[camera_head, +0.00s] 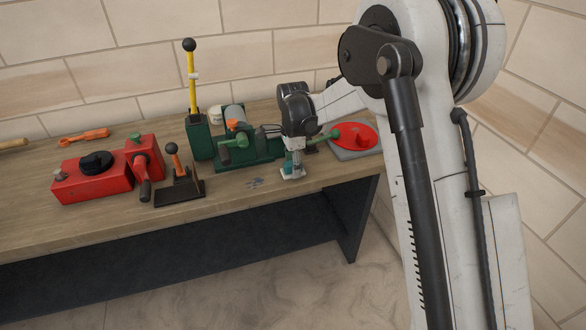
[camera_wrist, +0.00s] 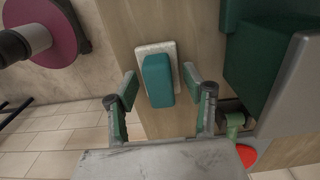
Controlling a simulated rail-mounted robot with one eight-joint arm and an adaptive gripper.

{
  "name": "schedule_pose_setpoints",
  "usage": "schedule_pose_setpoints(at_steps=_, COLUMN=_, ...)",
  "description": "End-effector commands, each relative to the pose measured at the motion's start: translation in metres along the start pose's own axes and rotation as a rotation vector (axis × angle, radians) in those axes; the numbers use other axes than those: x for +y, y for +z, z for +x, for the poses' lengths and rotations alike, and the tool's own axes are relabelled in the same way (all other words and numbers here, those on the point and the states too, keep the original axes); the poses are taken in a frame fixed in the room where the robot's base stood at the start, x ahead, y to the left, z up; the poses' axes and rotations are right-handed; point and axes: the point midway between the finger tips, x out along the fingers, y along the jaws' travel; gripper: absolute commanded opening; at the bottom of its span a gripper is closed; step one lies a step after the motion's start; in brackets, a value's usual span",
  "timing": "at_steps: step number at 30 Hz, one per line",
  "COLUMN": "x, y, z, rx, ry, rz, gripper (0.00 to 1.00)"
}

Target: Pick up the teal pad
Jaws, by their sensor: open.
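The teal pad (camera_wrist: 157,80) is a small rounded block on a pale rectangular base (camera_wrist: 144,50) on the wooden bench, seen in the wrist view. My gripper (camera_wrist: 165,84) is open, with one finger on each side of the pad. The fingers look apart from the pad, with a gap on both sides. In the head view my gripper (camera_head: 292,175) is low over the front of the bench, and the pad (camera_head: 285,173) is mostly hidden behind it.
A green machine (camera_head: 236,148) with handles stands just behind and left of my gripper. A red disc (camera_head: 357,136) on a grey plate lies to the right. A black lever base (camera_head: 180,188) and a red machine (camera_head: 92,180) stand further left. The bench's front edge is close.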

Motion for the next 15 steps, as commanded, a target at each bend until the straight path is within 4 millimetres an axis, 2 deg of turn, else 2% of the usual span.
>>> schedule_pose_setpoints(at_steps=6, x=0.0000, y=-0.0001, z=0.0010, rx=0.000, ry=0.000, rz=0.000, gripper=0.46)
schedule_pose_setpoints(at_steps=15, x=0.0001, y=-0.0001, z=0.0008, rx=0.000, ry=0.000, rz=0.000, gripper=0.07)
